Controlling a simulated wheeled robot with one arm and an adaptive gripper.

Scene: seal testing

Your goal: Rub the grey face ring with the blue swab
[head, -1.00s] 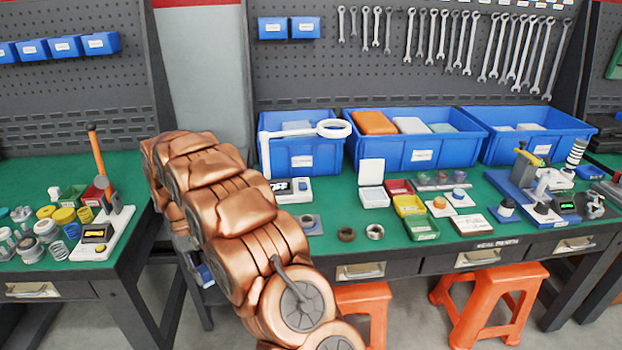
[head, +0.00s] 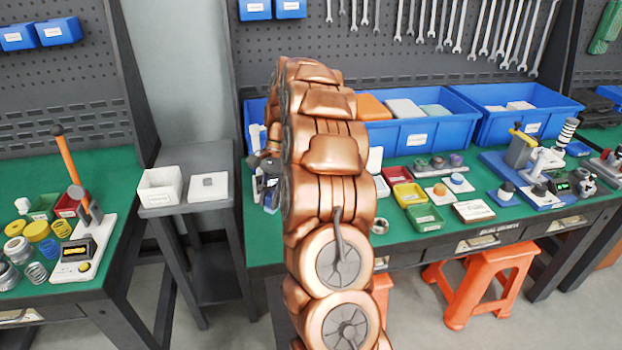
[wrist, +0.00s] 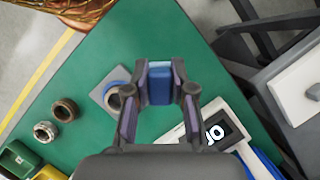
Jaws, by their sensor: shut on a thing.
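My gripper (wrist: 160,90) is over the green bench top in the wrist view, with its two fingers closed on a blue block-like thing, which looks like the blue swab (wrist: 159,86). A grey ring, which looks like the grey face ring (wrist: 116,97), lies on a small grey square plate just left of the fingers. The swab appears beside the ring, not over its middle. I cannot tell whether they touch or how high the swab is. In the head view my copper arm hides the ring and most of the gripper.
A brown ring (wrist: 65,109) and a metal ring (wrist: 45,131) lie left of the plate. A white device with a display (wrist: 215,132) is close on the right. Small green (head: 424,218), yellow (head: 409,195) and red (head: 397,174) bins stand right of my arm.

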